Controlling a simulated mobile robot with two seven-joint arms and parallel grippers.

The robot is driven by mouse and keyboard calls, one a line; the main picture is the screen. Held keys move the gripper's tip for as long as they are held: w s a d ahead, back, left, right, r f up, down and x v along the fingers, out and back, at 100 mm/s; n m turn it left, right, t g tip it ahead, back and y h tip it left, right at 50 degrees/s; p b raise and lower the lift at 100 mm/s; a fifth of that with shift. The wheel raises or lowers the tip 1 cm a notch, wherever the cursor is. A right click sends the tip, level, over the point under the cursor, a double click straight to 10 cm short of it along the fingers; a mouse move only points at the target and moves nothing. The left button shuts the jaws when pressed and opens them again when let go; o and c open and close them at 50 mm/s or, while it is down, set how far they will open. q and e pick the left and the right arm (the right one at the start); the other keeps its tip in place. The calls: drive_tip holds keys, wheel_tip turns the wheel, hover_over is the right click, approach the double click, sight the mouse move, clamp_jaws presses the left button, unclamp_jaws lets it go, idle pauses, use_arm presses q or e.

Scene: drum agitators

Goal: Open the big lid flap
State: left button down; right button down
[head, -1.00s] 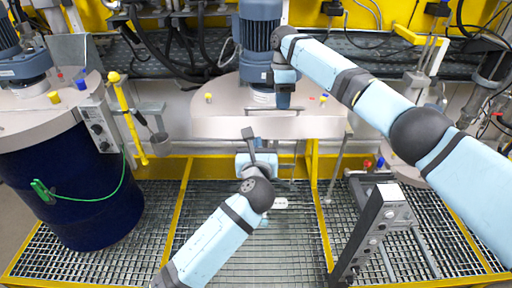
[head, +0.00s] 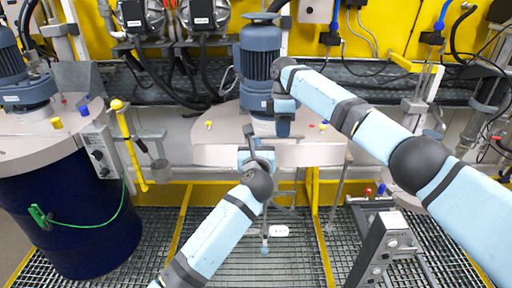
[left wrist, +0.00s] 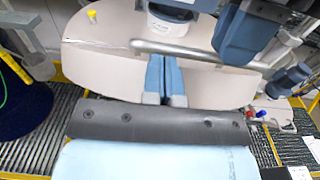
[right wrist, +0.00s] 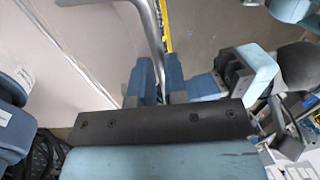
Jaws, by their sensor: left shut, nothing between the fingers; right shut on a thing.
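My right gripper (right wrist: 160,68) is shut on the bar (right wrist: 152,30), beside the motor.
A dark blue drum (head: 75,215) with its own lid and motor stands at left, with a green cable clipped on it. Yellow frame rails (head: 180,220) and metal grating (head: 220,255) lie below. A grey post (head: 375,255) stands at front right. Pumps and hoses line the back.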

use_arm(q)
drive_tip(key=shift+w+r, duration=0.45)
drive_tip(key=shift+r, duration=0.1)
